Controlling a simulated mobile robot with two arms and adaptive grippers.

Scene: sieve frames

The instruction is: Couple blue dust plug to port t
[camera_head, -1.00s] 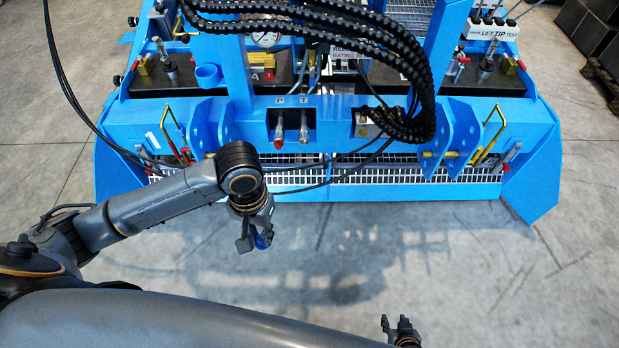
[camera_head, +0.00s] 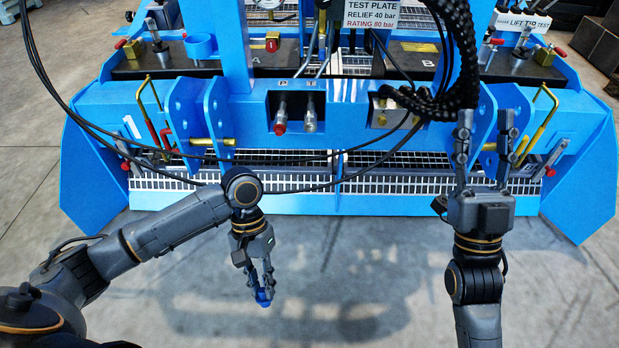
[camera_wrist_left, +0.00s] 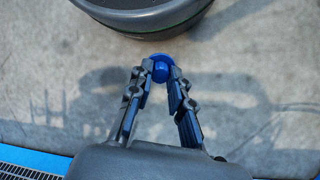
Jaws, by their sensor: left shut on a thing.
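The blue dust plug (camera_head: 263,298) is held at the tips of my left gripper (camera_head: 258,284), in front of the blue machine and above the floor. The plug also shows between the fingertips in the left wrist view (camera_wrist_left: 160,70). Port T (camera_head: 310,118) is a bare metal coupling in the recess of the blue beam, under the letter T. To its left, under the letter P, is a coupling with a red end (camera_head: 281,122). My right gripper (camera_head: 484,140) is open and empty, its fingers pointing up before the beam's right side.
Black hoses (camera_head: 440,85) hang over the beam right of the ports, and thin black cables sweep across the left and below. A yellow handle (camera_head: 537,125) stands at the right. The grey floor (camera_head: 330,270) in front is clear.

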